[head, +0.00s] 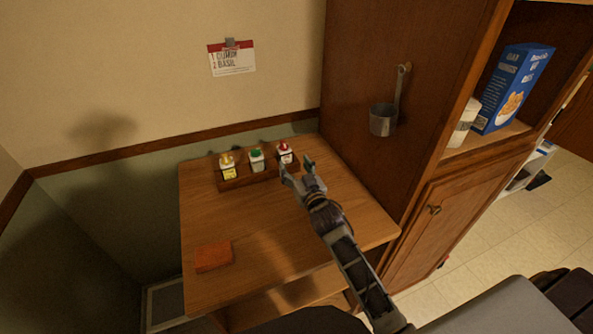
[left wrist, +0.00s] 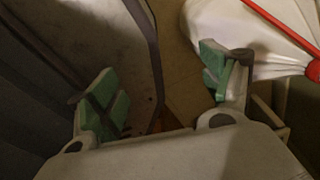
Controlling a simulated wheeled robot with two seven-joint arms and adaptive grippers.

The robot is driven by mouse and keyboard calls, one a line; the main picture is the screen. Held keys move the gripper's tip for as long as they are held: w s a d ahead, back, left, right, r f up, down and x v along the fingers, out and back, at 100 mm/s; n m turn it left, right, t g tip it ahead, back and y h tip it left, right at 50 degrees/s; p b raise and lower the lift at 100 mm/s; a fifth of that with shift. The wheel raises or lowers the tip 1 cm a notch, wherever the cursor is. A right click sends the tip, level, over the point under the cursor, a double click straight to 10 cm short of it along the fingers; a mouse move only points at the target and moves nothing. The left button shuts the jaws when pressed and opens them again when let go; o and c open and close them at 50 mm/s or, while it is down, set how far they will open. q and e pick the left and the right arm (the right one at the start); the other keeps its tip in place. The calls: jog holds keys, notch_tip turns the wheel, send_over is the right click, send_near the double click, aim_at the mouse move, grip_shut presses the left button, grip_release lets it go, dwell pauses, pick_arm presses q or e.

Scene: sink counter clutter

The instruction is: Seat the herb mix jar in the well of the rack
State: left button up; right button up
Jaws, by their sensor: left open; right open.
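A wooden rack (head: 236,182) stands at the back of the wooden table. A jar with a yellow label (head: 228,168) is at its left end, a green-capped jar (head: 257,160) is in the middle, and a red-capped jar (head: 285,152) is at the right end. The labels are too small to read, so I cannot tell which is the herb mix jar. My right gripper (head: 297,165) is open just in front of the red-capped jar, partly covering the rack's right end; contact is unclear. My left gripper (left wrist: 165,85) is open and empty in the left wrist view.
An orange-brown cloth or pad (head: 214,256) lies at the table's front left. A tall wooden cabinet (head: 365,75) bounds the table on the right, with a metal ladle (head: 384,118) hanging on it. A note (head: 232,60) is on the wall. The table's middle is clear.

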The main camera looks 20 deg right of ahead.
pick_arm(q)
jog(key=shift+a, duration=0.15)
pick_arm(e)
jog(key=shift+s, duration=0.4)
pick_arm(q)
jog(key=shift+w, duration=0.1)
jog(key=shift+d, duration=0.85)
notch_tip(320, 180, up, 9)
jog(key=p, duration=0.9)
jog(key=shift+s, duration=0.2)
pick_arm(e)
notch_tip(320, 180, up, 9)
pick_arm(q)
jog(key=shift+r+p, duration=0.55)
pick_arm(e)
jog(key=shift+r, duration=0.55)
